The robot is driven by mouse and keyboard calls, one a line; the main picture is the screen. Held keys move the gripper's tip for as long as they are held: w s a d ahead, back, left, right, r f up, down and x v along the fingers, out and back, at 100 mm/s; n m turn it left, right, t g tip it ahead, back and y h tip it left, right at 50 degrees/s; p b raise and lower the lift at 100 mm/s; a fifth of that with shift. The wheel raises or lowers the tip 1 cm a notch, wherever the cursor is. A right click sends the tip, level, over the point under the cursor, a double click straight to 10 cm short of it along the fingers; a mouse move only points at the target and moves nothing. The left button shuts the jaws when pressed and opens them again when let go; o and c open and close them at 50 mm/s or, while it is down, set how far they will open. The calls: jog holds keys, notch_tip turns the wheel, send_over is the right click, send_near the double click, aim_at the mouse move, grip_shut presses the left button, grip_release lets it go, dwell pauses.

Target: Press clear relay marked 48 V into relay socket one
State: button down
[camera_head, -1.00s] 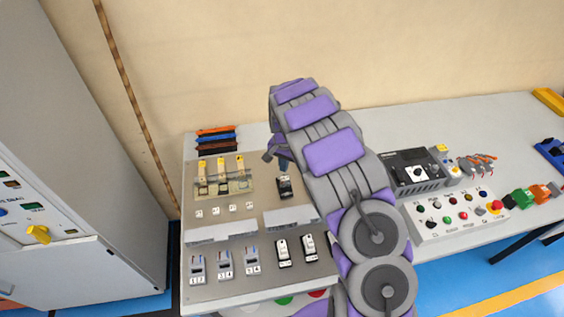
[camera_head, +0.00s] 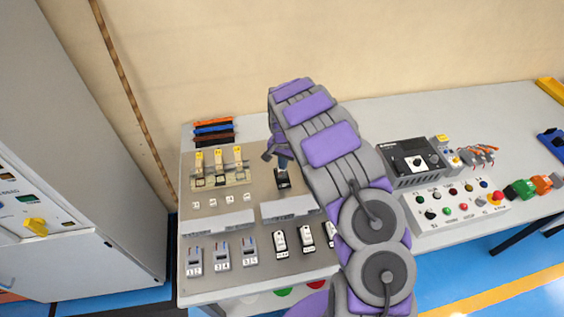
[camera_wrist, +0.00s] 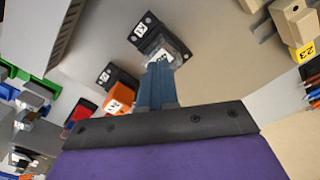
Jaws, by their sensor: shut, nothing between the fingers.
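In the wrist view, a clear relay (camera_wrist: 172,52) sits at a black relay socket (camera_wrist: 147,25) with a white label. The label is too small to read surely, and the relay's marking cannot be read. My gripper (camera_wrist: 158,68) is shut, its blue-grey fingers together with their tips at the clear relay, apparently touching its top. Whether the relay is fully seated cannot be told. In the head view, my gripper (camera_head: 283,163) points down just above the black socket (camera_head: 282,181), and the arm hides the panel to its right.
In the wrist view, an orange block (camera_wrist: 119,97) and a second black socket (camera_wrist: 117,76) lie nearby. In the head view, yellow-tagged terminals (camera_head: 218,160) stand left of my gripper. Grey ducts (camera_head: 218,222) cross the panel, with switches in front. A control box (camera_head: 455,205) stands right.

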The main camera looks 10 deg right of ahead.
jog(key=shift+a+f, duration=0.1)
jog(key=shift+f, duration=0.05)
jog(key=shift+a, duration=0.1)
jog(key=shift+a, duration=0.1)
jog(key=shift+a+r+p, duration=0.1)
jog(key=shift+r+p, duration=0.2)
jog(key=shift+r, duration=0.4)
jog(key=shift+d+r+p, duration=0.2)
jog(key=shift+r+p, duration=0.1)
jog(key=shift+r, duration=0.95)
notch_tip(320, 180, up, 16)
jog(key=p, duration=0.2)
jog(key=shift+a, duration=0.15)
